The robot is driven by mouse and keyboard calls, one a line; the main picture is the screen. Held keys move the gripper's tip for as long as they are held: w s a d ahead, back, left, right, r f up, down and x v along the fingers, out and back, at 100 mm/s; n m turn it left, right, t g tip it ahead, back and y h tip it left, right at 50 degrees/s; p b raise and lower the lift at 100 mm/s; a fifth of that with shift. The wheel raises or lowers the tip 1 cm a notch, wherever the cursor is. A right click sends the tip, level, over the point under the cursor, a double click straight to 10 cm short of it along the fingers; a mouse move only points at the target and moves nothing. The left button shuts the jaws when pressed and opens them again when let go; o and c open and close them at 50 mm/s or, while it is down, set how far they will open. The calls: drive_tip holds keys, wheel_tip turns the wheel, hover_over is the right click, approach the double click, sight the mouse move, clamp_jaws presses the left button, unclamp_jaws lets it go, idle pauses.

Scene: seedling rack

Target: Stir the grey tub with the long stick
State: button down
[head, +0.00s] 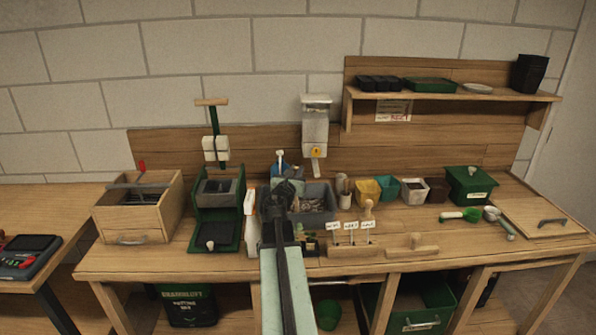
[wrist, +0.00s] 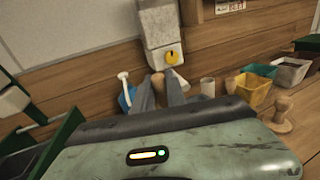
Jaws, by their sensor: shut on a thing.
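The grey tub (head: 318,190) stands on the bench below the white wall dispenser, with a dark, mottled mix inside. My arm and gripper (head: 284,186) are in front of its left part and hide that side. In the wrist view my gripper (wrist: 160,92) is shut, with the brown wooden end of what looks like the long stick (wrist: 157,81) between its grey fingers. The rest of the stick is hidden by my gripper. I cannot tell whether its lower end is in the tub. The tub is not clearly visible in the wrist view.
The white dispenser (head: 316,130) hangs behind the tub. A blue item (head: 291,172) with a white top is close to my gripper. Right of the tub are a yellow pot (head: 368,192) and several other pots; labelled sticks stand in front. A green press (head: 217,205) stands left.

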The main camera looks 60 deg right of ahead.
wheel_tip(320, 180, up, 13)
drive_tip(key=p, duration=1.2)
drive_tip(key=shift+s, duration=0.1)
